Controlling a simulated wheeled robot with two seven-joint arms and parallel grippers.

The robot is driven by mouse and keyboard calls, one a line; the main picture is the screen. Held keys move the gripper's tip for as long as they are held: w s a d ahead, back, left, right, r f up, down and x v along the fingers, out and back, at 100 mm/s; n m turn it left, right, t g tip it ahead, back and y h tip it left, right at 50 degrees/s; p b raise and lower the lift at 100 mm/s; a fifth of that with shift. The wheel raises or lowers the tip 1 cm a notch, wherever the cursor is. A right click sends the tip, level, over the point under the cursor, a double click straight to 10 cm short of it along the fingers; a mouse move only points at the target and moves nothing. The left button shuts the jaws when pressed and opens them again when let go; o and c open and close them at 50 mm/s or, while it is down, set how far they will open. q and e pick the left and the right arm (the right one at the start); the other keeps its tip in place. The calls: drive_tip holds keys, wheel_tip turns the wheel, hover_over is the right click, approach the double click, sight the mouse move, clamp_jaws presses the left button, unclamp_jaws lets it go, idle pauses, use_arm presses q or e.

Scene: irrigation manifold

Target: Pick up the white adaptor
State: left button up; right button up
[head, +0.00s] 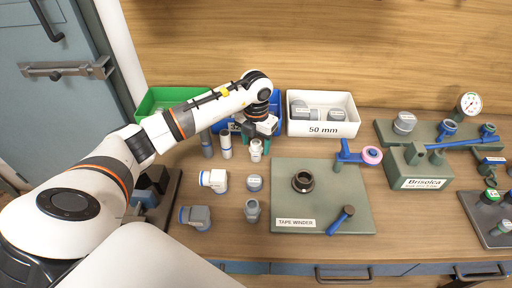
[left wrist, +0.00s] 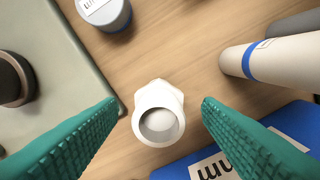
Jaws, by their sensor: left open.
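The white adaptor (head: 256,150) stands on the wooden table in front of the blue bin. In the left wrist view the white adaptor (left wrist: 159,98) shows its round open end toward the camera, with a hex-like collar behind it. My left gripper (head: 258,134) is just above and behind it in the head view. In the left wrist view the green fingers of my left gripper (left wrist: 161,106) are open, one on each side of the adaptor, with gaps and nothing held. My right gripper is not in view.
A blue bin (left wrist: 275,140) is close to one finger. A white pipe piece with a blue ring (left wrist: 275,62) and a grey cap (left wrist: 104,12) lie nearby. The green tape winder board (head: 350,200) is to the right. A white 50 mm bin (head: 322,128) stands behind.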

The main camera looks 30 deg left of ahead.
use_arm(q)
drive_tip(key=shift+f, duration=1.2)
drive_tip(key=c, duration=1.1)
